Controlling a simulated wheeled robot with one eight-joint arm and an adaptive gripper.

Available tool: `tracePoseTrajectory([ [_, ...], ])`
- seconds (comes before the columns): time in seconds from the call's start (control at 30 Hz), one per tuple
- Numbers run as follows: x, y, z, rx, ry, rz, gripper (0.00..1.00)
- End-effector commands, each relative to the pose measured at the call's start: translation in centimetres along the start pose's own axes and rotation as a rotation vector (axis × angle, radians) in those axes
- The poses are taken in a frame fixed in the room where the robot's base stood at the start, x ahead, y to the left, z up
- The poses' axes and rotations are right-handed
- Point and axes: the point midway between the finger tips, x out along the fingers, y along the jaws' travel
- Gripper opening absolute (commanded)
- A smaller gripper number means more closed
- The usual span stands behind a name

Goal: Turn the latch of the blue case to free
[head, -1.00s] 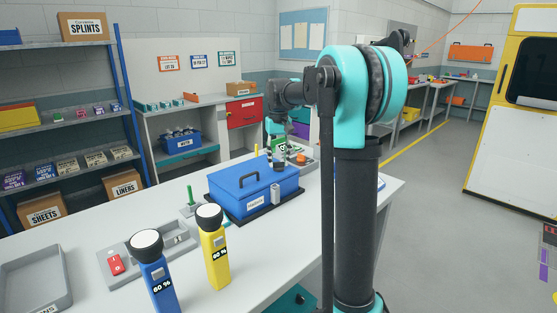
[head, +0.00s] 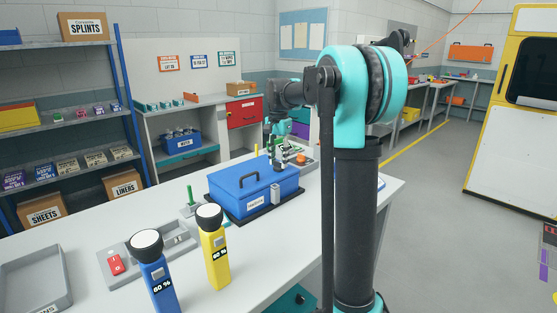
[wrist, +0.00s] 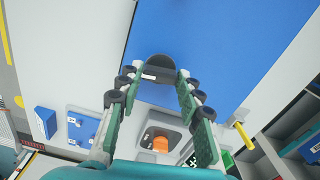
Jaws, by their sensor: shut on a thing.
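The blue case (head: 232,190) stands shut on the bench, with a dark handle on its lid and a small label on its front. A grey clasp (head: 275,193) is on the front face. A dark round knob (wrist: 160,66) with a white mark sits at the edge of the blue lid in the wrist view; it looks like the latch. My gripper (wrist: 158,76) has its fingertips on either side of this knob, shut on it. In the head view my gripper (head: 279,157) is at the case's far right corner. The exact angle of the knob is hard to tell.
A grey box with an orange button (wrist: 160,144) lies just beyond the case. A blue flashlight (head: 156,275) and a yellow flashlight (head: 214,250) stand at the front. A grey tray (head: 35,278) is at the left. The bench between tray and case is partly clear.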

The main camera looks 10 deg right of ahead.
Motion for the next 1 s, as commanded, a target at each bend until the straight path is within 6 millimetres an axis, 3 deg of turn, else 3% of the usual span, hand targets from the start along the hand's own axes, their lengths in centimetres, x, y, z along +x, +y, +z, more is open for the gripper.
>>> tracePoseTrajectory([
  [0.37, -0.01, -0.01, -0.03, 0.145, 0.0, 0.0, 0.07],
  [0.87, -0.01, 0.0, -0.03, 0.164, 0.0, 0.0, 0.07],
  [0.9, -0.01, 0.0, -0.03, 0.164, 0.0, 0.0, 0.36],
  [1.0, 0.0, 0.0, -0.03, 0.164, 0.0, 0.0, 0.49],
])
